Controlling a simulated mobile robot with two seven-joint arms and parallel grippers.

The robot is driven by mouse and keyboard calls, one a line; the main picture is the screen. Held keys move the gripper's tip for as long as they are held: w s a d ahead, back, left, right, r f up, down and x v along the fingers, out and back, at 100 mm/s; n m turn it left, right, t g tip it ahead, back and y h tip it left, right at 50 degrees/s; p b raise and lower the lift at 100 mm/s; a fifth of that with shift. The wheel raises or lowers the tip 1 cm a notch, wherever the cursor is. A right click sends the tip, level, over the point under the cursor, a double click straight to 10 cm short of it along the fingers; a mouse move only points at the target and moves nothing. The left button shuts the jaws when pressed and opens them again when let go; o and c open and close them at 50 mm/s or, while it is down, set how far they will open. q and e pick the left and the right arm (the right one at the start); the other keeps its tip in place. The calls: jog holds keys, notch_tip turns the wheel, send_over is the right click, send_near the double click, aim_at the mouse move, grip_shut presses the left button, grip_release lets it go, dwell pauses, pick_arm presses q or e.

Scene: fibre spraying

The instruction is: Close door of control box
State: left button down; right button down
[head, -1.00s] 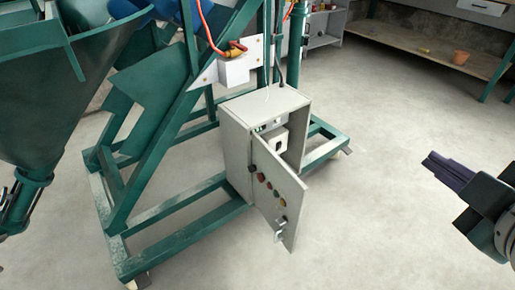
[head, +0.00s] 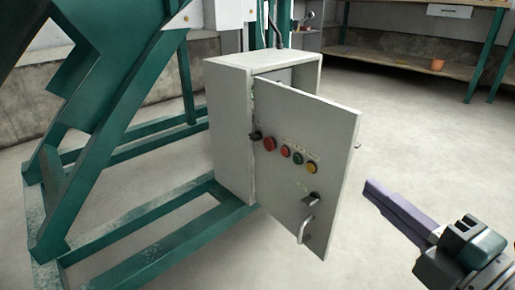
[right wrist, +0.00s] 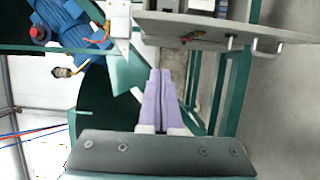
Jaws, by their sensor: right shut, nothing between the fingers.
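The control box (head: 229,125) is a light grey cabinet on the green frame. Its door (head: 325,130) stands partly open, swung out toward me, with a black knob, several coloured buttons and a metal handle (head: 309,217) near its free edge. My right gripper (head: 372,188) is shut and empty, to the right of the door's free edge and apart from it. In the right wrist view the closed fingers (right wrist: 159,75) point forward, and the door (right wrist: 200,27) shows edge-on at the top. My left gripper is not in view.
The green machine frame (head: 110,170) stands left of and beneath the box, with low rails on the floor. A shelf (head: 415,66) with a small orange pot (head: 437,65) is at the back right. The concrete floor right of the door is clear.

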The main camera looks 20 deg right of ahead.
aim_at(351, 151)
jog(key=w+d+b, duration=0.1)
jog(key=w, duration=0.2)
jog(key=w+d+b, duration=0.1)
jog(key=w, duration=0.3)
jog(key=w+d+b, duration=0.1)
jog(key=w+b, duration=0.1)
jog(key=w, duration=0.1)
jog(key=shift+w+f, duration=0.15)
jog(key=shift+w, duration=0.25)
jog(key=shift+d, duration=0.35)
jog(key=shift+w, duration=0.1)
jog(key=shift+a, duration=0.1)
